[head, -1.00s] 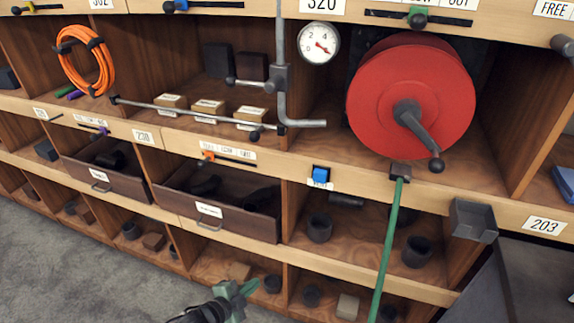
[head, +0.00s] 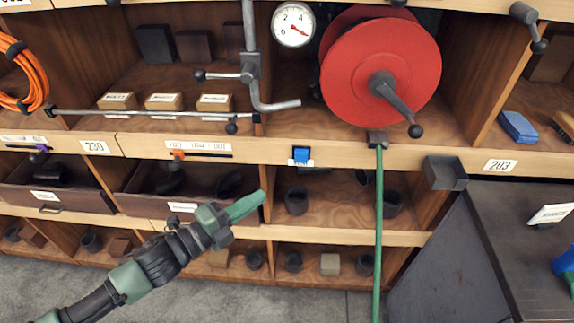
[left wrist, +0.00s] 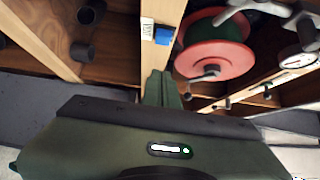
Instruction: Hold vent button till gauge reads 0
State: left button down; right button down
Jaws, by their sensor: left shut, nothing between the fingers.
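The blue vent button (head: 301,155) sits on the front of the wooden shelf rail, with a small label that is too small to read. It also shows in the left wrist view (left wrist: 163,36). The round white gauge (head: 293,24) is above it, its red needle pointing to the lower right, off zero. My left gripper (head: 256,203) is green, shut and empty. Its tips are below and left of the button and apart from it in the head view. In the left wrist view the shut fingers (left wrist: 160,88) point toward the button. My right gripper is out of view.
A red hose reel (head: 365,75) with a crank stands right of the gauge. A green hose (head: 379,230) hangs down right of the button. A grey bent pipe (head: 252,65) comes down left of the gauge. A grey box (head: 445,173) juts from the rail at right.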

aim_at(300, 159)
pick_arm(q)
jog(key=p+x, duration=0.1)
jog(key=x, duration=0.3)
jog(key=w+a+p+x, duration=0.1)
jog(key=x, duration=0.3)
jog(key=p+x, duration=0.2)
jog(key=x, duration=0.2)
jog(key=shift+w+a, duration=0.3)
jog(key=shift+a, duration=0.05)
jog(key=shift+w, duration=0.4)
